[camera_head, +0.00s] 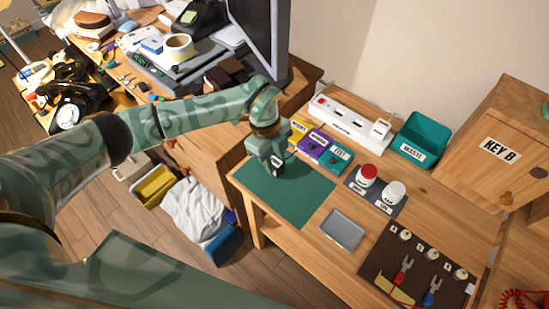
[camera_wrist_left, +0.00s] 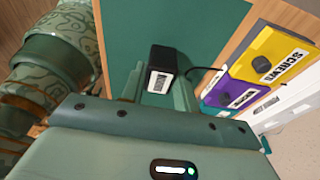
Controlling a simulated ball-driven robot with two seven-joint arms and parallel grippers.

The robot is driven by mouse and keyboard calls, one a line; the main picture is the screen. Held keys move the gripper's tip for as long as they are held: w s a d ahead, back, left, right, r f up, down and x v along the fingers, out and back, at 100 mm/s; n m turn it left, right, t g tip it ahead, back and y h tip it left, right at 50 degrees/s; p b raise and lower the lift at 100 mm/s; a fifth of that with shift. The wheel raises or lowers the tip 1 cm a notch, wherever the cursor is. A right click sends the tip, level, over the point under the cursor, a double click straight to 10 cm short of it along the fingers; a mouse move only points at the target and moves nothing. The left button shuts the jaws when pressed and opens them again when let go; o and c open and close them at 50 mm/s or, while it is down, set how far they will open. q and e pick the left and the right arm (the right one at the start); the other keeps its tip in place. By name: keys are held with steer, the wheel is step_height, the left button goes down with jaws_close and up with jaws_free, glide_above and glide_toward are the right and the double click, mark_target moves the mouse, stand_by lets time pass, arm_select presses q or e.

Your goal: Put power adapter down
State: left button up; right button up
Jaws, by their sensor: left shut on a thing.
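The power adapter is a small black block with a white label and a dark cable, seen in the left wrist view (camera_wrist_left: 162,68) between the fingers. In the head view only a dark, labelled part of it (camera_head: 277,166) shows at the gripper. My left gripper (camera_head: 275,172) points down over the green mat (camera_head: 300,205), near its back edge, and is shut on the adapter. The left wrist view shows the mat (camera_wrist_left: 122,35) behind the adapter. I cannot tell whether the adapter touches the mat. My right gripper is not in view.
Yellow, purple and teal labelled boxes (camera_head: 318,145) stand just behind the mat. A white power strip (camera_head: 340,115) and a teal waste bin (camera_head: 423,138) are farther back. The mat's front is clear.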

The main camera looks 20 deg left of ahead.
arm_select(q)
steer(key=o, duration=0.8)
steer(key=shift+f, duration=0.1)
steer(key=p+v, duration=0.3)
steer(key=v, duration=0.9)
